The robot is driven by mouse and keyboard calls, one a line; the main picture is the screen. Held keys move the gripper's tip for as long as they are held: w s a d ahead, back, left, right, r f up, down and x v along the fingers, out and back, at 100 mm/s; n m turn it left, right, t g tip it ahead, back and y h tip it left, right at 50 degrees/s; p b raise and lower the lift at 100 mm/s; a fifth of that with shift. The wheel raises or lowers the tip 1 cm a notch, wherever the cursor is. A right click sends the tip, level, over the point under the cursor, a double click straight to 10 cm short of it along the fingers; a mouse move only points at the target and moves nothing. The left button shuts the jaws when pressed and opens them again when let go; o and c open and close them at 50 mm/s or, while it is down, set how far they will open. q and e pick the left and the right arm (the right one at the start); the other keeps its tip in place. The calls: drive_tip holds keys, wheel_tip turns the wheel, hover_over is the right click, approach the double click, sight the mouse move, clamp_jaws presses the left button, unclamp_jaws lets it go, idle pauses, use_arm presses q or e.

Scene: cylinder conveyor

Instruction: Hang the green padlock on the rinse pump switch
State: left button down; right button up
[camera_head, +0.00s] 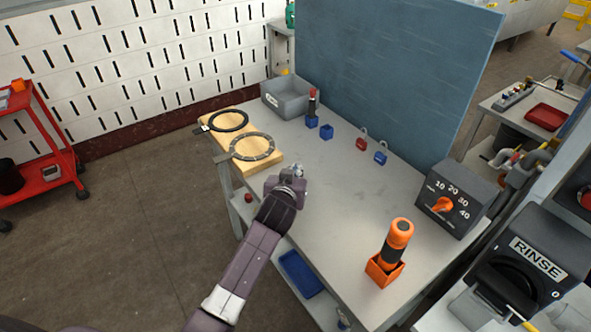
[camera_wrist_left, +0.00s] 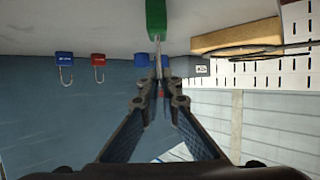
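The green padlock (camera_wrist_left: 156,18) shows at the top of the left wrist view, with its thin shackle edge-on between my fingertips. My left gripper (camera_wrist_left: 160,78) appears shut on that shackle. In the head view my left gripper (camera_head: 290,174) is over the near left edge of the grey table, and the green padlock is hidden there. I cannot tell if the padlock touches the table. The rinse pump switch (camera_head: 530,262), a dark box labelled RINSE with a black knob, is at the lower right of the head view, far from the gripper. My right gripper is not in view.
On the grey table (camera_head: 330,205) are a red padlock (camera_head: 362,142), a blue padlock (camera_head: 380,156), a dial box (camera_head: 456,200), an orange cylinder in a holder (camera_head: 397,240), a grey bin (camera_head: 287,98) and a wooden board with rings (camera_head: 243,157). The table's middle is clear.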

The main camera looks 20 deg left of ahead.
use_arm(q)
drive_tip(key=c, duration=2.2)
unclamp_jaws()
drive_tip(key=shift+o, duration=0.2)
drive_tip(key=shift+s, duration=0.1)
drive_tip(key=b+v, duration=0.1)
drive_tip(key=v, duration=1.1)
